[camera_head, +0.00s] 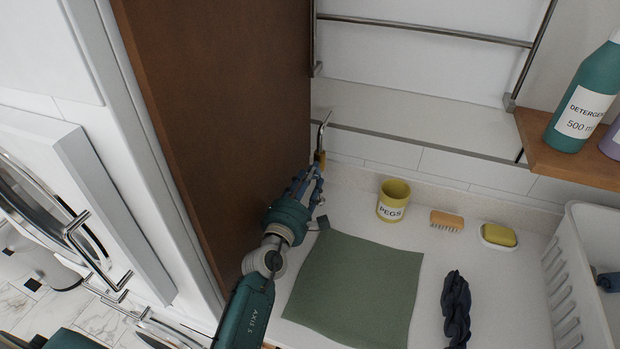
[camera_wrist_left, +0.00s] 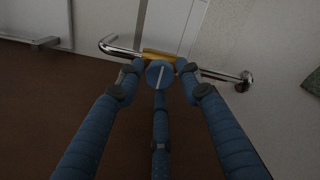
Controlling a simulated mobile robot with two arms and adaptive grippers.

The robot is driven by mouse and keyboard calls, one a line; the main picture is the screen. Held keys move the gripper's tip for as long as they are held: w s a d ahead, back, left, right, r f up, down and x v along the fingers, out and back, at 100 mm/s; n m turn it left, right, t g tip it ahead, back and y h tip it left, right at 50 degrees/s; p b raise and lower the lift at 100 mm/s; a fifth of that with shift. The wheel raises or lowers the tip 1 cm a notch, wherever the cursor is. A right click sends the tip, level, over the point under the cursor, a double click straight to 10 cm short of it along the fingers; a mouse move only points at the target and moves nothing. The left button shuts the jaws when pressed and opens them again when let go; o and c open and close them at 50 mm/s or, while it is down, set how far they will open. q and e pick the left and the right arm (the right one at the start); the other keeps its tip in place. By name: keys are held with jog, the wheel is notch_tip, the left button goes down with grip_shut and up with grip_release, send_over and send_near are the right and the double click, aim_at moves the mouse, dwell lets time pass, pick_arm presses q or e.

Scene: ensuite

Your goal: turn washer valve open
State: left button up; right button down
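The washer valve has a brass body on a chrome pipe (camera_head: 325,130), at the wall beside the brown panel in the head view. In the left wrist view the brass body (camera_wrist_left: 160,54) lies across the pipe, and a round blue knob (camera_wrist_left: 160,74) with a pale line, nearly upright and slightly tilted, faces the camera. My left gripper (camera_head: 316,176) is at the valve. In its wrist view the fingers (camera_wrist_left: 160,80) stand apart around the knob, one on each side and one below. Whether they touch it is unclear. My right gripper is not in view.
A tall brown panel (camera_head: 230,120) stands close left of my arm. A green cloth (camera_head: 355,285), yellow pegs cup (camera_head: 393,200), brush (camera_head: 447,220), soap dish (camera_head: 498,237) and dark cloth (camera_head: 456,310) lie on the counter. A white basket (camera_head: 590,285) and detergent bottle (camera_head: 583,100) are at right.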

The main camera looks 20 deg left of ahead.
pick_arm(q)
jog(key=c, duration=0.6)
jog(key=shift+c, duration=0.4)
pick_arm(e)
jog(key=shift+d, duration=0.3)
pick_arm(q)
jog(key=shift+n, duration=0.3)
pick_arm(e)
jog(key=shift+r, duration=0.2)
pick_arm(q)
jog(key=n+p, duration=0.3)
jog(key=n, duration=1.4)
jog(key=shift+f, duration=0.1)
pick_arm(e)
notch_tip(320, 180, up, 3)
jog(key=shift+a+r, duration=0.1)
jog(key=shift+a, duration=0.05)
pick_arm(q)
jog(key=shift+n, duration=0.3)
jog(key=o, duration=1.2)
